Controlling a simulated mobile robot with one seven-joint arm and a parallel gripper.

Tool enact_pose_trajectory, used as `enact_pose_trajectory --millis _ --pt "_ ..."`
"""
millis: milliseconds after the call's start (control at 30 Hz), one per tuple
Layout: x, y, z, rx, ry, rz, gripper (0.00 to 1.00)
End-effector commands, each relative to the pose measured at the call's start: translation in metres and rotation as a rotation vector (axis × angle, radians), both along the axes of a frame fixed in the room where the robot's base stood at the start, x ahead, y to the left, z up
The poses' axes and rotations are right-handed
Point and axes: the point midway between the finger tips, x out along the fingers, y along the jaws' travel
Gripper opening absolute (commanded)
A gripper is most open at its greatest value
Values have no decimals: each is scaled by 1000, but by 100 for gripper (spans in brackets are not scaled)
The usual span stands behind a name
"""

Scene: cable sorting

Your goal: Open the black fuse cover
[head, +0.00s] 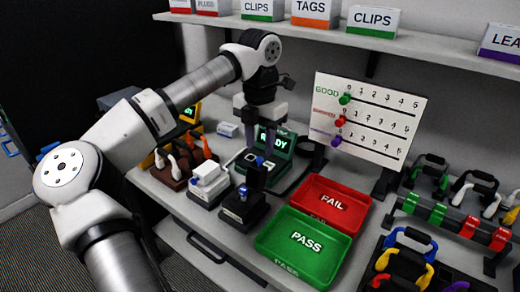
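The black fuse holder (244,208) stands on the bench, left of the green tray, with blue parts on its base. A dark panel (256,175) rises upright from its back; it looks like the cover standing raised, though the hinge is too small to make out. My gripper (260,136) points down above and behind the holder, in front of the green tester. Its fingers look spread apart with nothing between them. It appears clear of the black panel, but the exact gap is hard to judge.
A white fuse holder (208,181) stands close on the left, with a brown block of plugs (176,172) beyond. The green tester (280,150) is behind. The red FAIL tray (354,222) and green PASS tray (268,243) lie to the right, empty. Cable racks (455,222) stand at far right.

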Motion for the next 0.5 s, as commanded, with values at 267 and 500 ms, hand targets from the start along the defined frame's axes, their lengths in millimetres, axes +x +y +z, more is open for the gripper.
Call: enact_pose_trajectory --millis 267,500 --pt "0 0 -31 -1 1 0 38" --pt "0 0 -34 -1 0 0 38"
